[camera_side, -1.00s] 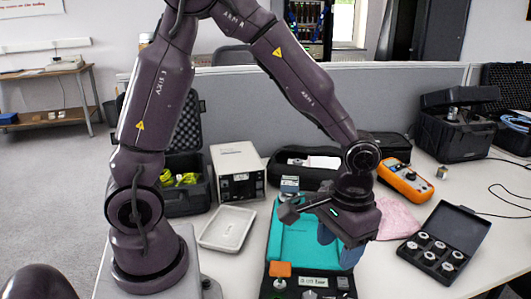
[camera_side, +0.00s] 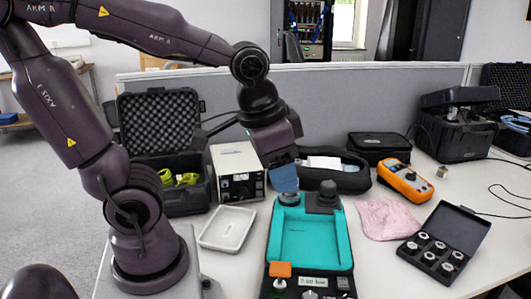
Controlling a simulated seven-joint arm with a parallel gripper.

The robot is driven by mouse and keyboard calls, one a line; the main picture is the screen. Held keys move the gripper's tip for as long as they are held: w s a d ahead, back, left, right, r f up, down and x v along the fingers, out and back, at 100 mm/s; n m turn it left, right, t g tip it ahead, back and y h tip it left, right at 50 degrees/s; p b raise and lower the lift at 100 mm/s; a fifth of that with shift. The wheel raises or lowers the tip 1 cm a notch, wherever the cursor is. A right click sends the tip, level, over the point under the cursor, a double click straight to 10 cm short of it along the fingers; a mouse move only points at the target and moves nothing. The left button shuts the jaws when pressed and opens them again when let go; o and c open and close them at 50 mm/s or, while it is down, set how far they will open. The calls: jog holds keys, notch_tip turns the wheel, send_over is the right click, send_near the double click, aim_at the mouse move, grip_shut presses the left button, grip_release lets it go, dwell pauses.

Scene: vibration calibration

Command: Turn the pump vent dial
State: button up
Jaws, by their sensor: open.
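The teal unit (camera_side: 341,245) lies on the table, with a recessed teal bed and a dark front panel. The front panel carries an orange block (camera_side: 280,269), a small display (camera_side: 313,282) and several small knobs, partly cut off by the lower picture edge. A grey round fitting (camera_side: 289,199) is at its back left and a dark, taller knob-like part (camera_side: 327,190) at its back right. I cannot tell which part is the pump vent dial. My gripper (camera_side: 285,184), with blue fingers, points down right over the grey fitting; whether it touches is unclear. It is open.
A white tray (camera_side: 228,229) and a white instrument box (camera_side: 238,160) stand left of the unit. A pink cloth (camera_side: 385,218), an orange meter (camera_side: 405,180) and an open black case with several round pieces (camera_side: 465,232) are to the right. An open black pouch (camera_side: 340,178) lies behind.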

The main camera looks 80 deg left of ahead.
jog(key=shift+s+a+r+t+h, duration=0.15)
jog(key=shift+s+r+t, duration=0.25)
jog(key=shift+s+r, duration=0.15)
jog(key=shift+s+a+r+t+h, duration=0.15)
jog(key=shift+s+r+t, duration=0.3)
jog(key=shift+r, duration=0.2)
jog(key=shift+s+r+t, duration=0.25)
jog(key=shift+r+t, duration=0.1)
jog(key=shift+r, duration=0.35)
